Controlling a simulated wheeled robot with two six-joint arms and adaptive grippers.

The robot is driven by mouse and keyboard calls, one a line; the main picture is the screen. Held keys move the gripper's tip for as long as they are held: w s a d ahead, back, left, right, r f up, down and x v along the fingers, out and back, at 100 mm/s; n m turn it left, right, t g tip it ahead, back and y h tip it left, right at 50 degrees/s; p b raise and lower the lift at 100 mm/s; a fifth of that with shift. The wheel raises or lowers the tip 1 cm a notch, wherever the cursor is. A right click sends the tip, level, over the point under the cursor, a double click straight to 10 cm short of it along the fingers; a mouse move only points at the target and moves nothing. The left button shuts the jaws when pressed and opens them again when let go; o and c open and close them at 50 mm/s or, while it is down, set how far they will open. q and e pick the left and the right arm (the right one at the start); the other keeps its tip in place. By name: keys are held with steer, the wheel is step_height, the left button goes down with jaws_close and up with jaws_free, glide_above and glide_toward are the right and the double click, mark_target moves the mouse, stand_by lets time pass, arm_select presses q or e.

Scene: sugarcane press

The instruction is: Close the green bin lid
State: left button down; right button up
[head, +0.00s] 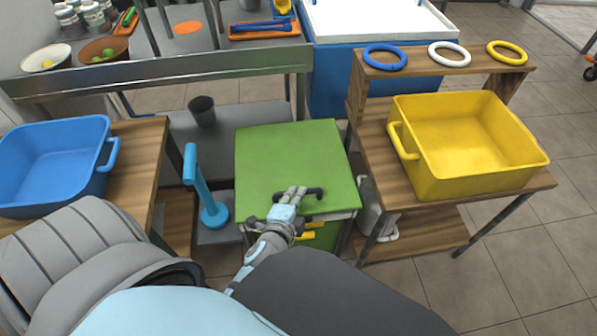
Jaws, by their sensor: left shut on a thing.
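The green bin lid (285,155) lies flat, or nearly so, over the green bin (325,236) at the centre of the head view. A dark handle (318,194) sits near the lid's front edge. My left gripper (293,194) is at that front edge, shut on the dark handle, with its fingers partly hiding it. A pale rim and yellow parts (307,235) show below the lid's front edge. I cannot tell whether a small gap is left under the lid. My right gripper is not in view.
A wooden stand with a yellow tub (470,150) is close on the right. A blue tub (55,165) on a wooden table is at the left. A blue upright handle (205,190) and a dark cup (203,110) stand left of the bin. A metal counter (170,75) is behind.

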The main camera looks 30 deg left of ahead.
arm_select(q)
steer(key=shift+s+f, duration=0.35)
steer(key=shift+f, duration=0.45)
steer(key=c, duration=1.9)
jaws_free()
steer(key=shift+d, duration=0.1)
steer(key=o, duration=0.3)
steer(key=shift+w, duration=0.15)
steer(key=shift+o, duration=0.2)
steer(key=shift+w+r, duration=0.15)
steer(key=shift+r, duration=0.1)
step_height(320, 180, up, 10)
steer(key=shift+f, duration=0.1)
